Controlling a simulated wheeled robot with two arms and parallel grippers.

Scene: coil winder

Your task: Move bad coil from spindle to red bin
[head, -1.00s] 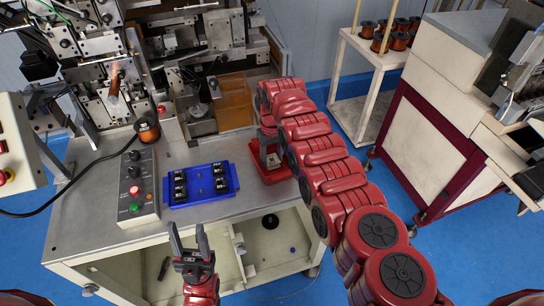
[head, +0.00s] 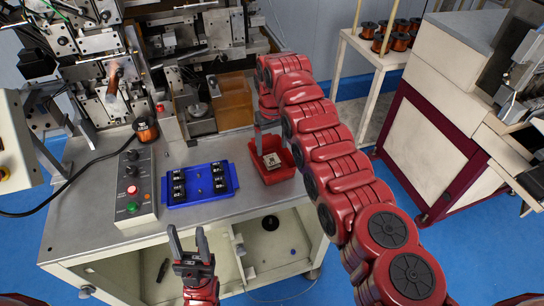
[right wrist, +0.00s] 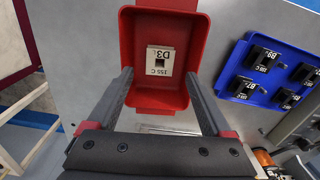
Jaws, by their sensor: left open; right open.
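The red bin (head: 287,171) stands at the right front of the bench. A small coil (head: 272,160) with a pale labelled top lies inside it on the bin floor. In the right wrist view the coil (right wrist: 159,61) shows printed text and a dark square hole. My right gripper (head: 266,135) is open and empty, above and behind the bin in the head view. In the right wrist view its fingers (right wrist: 160,85) are spread on either side of the coil, apart from it. My left gripper (head: 187,242) is open and empty in front of the bench. I cannot make out the spindle clearly.
A blue tray (head: 199,185) with several black coils lies left of the bin. A control box (head: 138,187) with buttons stands further left. The winding machine (head: 115,75) fills the back. A cart with copper spools (head: 383,40) stands at the back right.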

